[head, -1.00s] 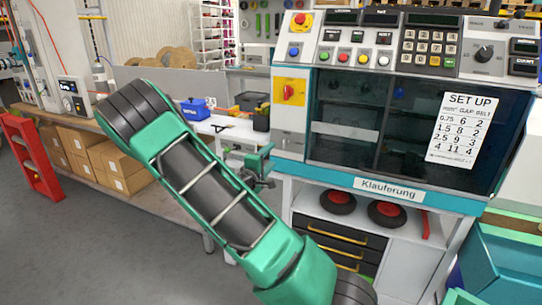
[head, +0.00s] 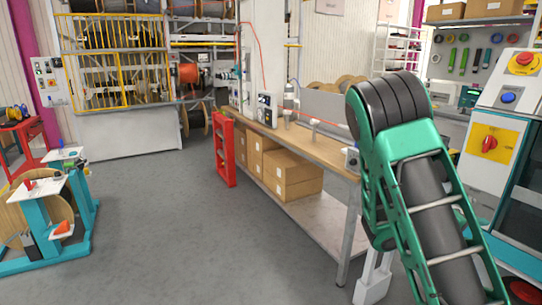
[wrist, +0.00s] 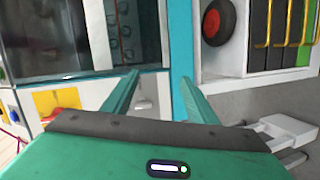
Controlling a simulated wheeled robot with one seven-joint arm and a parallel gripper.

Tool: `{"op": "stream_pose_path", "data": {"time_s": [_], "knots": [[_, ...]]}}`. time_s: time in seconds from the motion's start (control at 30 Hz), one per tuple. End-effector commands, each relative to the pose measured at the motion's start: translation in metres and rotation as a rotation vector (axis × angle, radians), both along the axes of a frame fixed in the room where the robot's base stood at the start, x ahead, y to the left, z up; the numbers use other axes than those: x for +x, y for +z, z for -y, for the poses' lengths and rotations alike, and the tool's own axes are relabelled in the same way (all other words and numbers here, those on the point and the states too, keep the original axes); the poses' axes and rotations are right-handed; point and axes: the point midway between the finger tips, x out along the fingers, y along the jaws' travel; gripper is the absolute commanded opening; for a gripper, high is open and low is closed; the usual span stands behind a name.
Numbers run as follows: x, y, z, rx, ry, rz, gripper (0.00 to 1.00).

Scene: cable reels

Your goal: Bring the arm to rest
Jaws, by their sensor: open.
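My green and black arm (head: 412,175) rises on the right side of the head view, bent at a dark ringed joint near the top. My gripper is not visible in the head view. In the wrist view my gripper (wrist: 158,97) shows two green fingers set apart with nothing between them. Beyond the fingers is the machine's teal edge (wrist: 181,40), turned sideways in the picture. I cannot tell the distance to it.
A wooden workbench (head: 315,150) with cardboard boxes (head: 290,178) beneath stands left of my arm. A red step frame (head: 223,150) leans beside it. A teal reel stand (head: 75,215) is at left. The control machine (head: 490,145) is close at right. Grey floor between is clear.

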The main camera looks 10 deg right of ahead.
Motion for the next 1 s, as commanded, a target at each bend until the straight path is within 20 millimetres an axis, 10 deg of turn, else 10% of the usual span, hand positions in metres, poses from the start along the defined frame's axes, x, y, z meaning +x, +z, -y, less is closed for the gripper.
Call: {"op": "stream_pose_path", "data": {"time_s": [0.37,1.0], "knots": [[-0.101,-0.028,-0.024,0.477,-0.326,0.149,0.53],[-0.209,0.004,-0.172,1.167,-0.502,0.201,0.53]]}}
